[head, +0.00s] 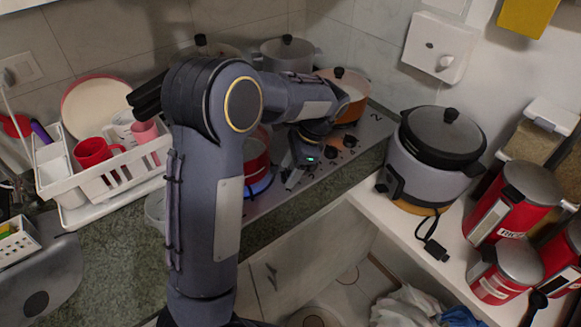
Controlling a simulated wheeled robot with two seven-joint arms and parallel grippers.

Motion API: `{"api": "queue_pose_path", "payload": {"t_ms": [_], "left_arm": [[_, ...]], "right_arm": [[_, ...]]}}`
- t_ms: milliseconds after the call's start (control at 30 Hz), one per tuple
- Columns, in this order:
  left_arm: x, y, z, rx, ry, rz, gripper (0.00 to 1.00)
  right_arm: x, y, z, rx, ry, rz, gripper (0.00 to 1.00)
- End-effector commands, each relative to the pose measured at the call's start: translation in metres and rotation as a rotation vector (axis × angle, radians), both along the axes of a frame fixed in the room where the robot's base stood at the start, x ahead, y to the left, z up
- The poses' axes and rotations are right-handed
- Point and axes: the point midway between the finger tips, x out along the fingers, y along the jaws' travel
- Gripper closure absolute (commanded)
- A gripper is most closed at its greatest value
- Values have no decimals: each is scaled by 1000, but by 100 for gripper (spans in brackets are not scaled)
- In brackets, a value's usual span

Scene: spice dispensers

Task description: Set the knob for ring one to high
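The stove (374,127) is a light metal cooktop along the back counter. Dark knobs show on its front strip: one knob (331,152) just right of my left gripper and another knob (350,141) further right. My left arm reaches across the picture, and my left gripper (292,179) points down over the front strip of the stove. Its fingertips are small and dark, and the arm hides part of the strip. I cannot tell whether it touches a knob or how far its fingers are apart. My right gripper is out of view.
A red pot (257,158) stands over a blue flame (261,185) behind my arm. An orange pot (347,96) and a grey pot (288,54) stand further back. A white dish rack (73,188) is left, a rice cooker (437,150) right.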

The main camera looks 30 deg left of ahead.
Motion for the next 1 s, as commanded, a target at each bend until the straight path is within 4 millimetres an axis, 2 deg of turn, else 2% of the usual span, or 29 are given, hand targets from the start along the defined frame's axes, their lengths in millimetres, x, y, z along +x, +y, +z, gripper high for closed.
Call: {"api": "queue_pose_path", "payload": {"t_ms": [33, 333, 433, 600, 700, 967, 1000], "left_arm": [[0, 0, 0, 0, 0, 0, 50], [0, 0, 0, 0, 0, -1, 88], [-1, -1, 2, 0, 2, -41, 88], [-3, -1, 3, -2, 2, -290, 88], [-2, -1, 1, -1, 3, -370, 88], [-2, -1, 0, 0, 1, -378, 88], [-2, -1, 0, 0, 1, -378, 60]], "right_arm": [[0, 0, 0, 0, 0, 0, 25], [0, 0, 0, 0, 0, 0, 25], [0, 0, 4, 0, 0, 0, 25], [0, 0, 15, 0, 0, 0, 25], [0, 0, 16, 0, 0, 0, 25], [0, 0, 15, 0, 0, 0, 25], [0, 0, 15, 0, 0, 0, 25]]}}
